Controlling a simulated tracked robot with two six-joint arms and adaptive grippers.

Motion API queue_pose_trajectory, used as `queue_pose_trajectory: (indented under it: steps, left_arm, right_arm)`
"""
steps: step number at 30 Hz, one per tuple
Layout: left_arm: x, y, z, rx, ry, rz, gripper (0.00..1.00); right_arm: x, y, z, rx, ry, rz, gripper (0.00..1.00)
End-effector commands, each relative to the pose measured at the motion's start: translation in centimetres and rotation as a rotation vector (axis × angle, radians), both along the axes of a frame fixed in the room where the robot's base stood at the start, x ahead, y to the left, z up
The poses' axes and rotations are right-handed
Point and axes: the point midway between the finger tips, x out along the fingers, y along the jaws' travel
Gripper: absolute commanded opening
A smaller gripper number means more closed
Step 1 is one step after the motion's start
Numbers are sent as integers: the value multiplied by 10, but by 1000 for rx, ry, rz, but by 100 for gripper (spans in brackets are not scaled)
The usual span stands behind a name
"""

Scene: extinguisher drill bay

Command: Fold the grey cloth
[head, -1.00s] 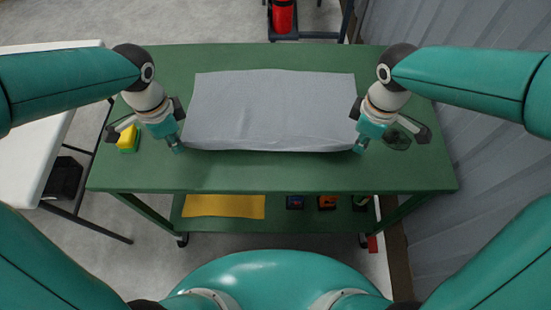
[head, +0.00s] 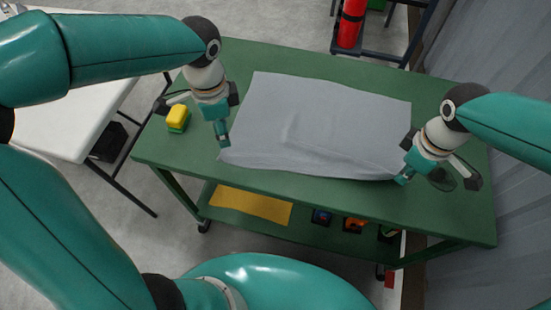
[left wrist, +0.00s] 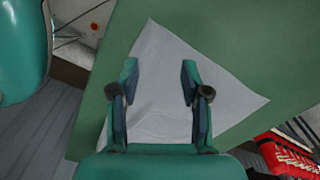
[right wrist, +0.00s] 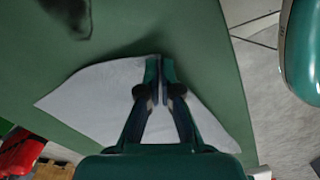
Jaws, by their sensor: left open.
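The grey cloth (head: 330,120) lies spread on the green table (head: 290,58), with a small raised wrinkle near its middle. My left gripper (head: 223,142) is open at the cloth's near left corner. In the left wrist view the cloth (left wrist: 160,110) shows between and below the parted fingers (left wrist: 160,70), and nothing is held. My right gripper (head: 402,180) is at the near right corner. In the right wrist view its fingers (right wrist: 158,70) are together on the cloth's edge, where the cloth (right wrist: 95,98) rises to a peak. The pinched part is hidden by the fingers.
A yellow and green sponge (head: 178,117) sits on the table's left side. A yellow cloth (head: 250,205) and several small items are on the lower shelf. A white table (head: 60,125) stands at left.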

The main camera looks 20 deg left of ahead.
Motion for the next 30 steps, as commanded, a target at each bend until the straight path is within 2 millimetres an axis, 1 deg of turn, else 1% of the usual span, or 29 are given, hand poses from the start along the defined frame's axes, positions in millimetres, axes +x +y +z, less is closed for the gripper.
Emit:
queue_pose_trajectory:
  steps: [1, 3, 5, 8, 14, 24, 30]
  left_arm:
    - [-4, -3, 14, -1, -8, 5, 47]
    - [-9, -6, 25, -4, -6, 13, 47]
    - [-12, -7, 29, -3, -2, 17, 47]
    - [-13, -7, 25, -2, 3, 19, 47]
    - [-13, -7, 5, -2, 6, 18, 47]
    - [-13, -6, -44, -4, 7, 19, 47]
    - [-13, -7, -63, -2, 4, 19, 47]
  right_arm:
    - [0, 0, 0, 0, 0, 0, 0]
    - [0, 0, 0, 0, -1, 0, 0]
    - [0, 0, 0, 0, -1, 0, 0]
    - [0, 0, 0, 0, 0, 0, 0]
    - [0, 0, 0, 0, 0, 0, 0]
    - [0, 0, 0, 0, 0, 0, 0]
    - [0, 0, 0, 0, 0, 0, 0]
